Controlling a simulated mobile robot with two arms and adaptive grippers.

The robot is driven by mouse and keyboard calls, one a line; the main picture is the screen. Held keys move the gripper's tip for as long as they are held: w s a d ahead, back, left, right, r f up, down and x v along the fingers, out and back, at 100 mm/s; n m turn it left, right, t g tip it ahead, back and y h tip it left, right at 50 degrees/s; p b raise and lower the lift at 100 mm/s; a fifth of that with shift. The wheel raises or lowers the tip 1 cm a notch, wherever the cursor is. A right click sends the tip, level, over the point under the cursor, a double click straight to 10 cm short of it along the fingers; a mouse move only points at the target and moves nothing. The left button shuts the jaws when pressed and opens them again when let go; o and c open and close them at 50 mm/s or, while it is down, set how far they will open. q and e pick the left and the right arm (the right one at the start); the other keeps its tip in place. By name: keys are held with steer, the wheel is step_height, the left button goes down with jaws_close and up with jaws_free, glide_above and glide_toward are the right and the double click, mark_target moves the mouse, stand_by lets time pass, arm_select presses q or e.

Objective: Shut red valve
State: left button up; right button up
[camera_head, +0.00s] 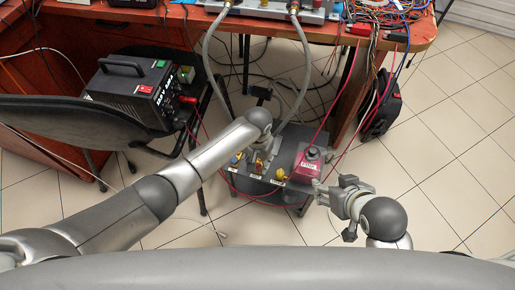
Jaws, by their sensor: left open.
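A low grey unit (272,190) on the floor carries a row of small valves with labels below them. The red valve (259,168) is the small reddish handle in the middle, between a blue valve (235,158) and a yellow valve (282,174). My left arm reaches in from the left, and its gripper (252,154) is open at the valves, just above the red one. Its fingers are small and partly hidden by the wrist, so contact is unclear. My right gripper (328,192) is to the right of the unit; whether its fingers are closed is unclear.
A pink-red box (306,165) stands on the unit's right side. Two grey hoses (299,85) hang from the wooden table (150,14) behind. A black power supply (136,89) stands at left. Red cables cross nearby. Tiled floor (450,150) is open at right.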

arm_select(q)
step_height(320, 180, up, 9)
steer(key=shift+r, duration=0.2)
stand_by(0.3)
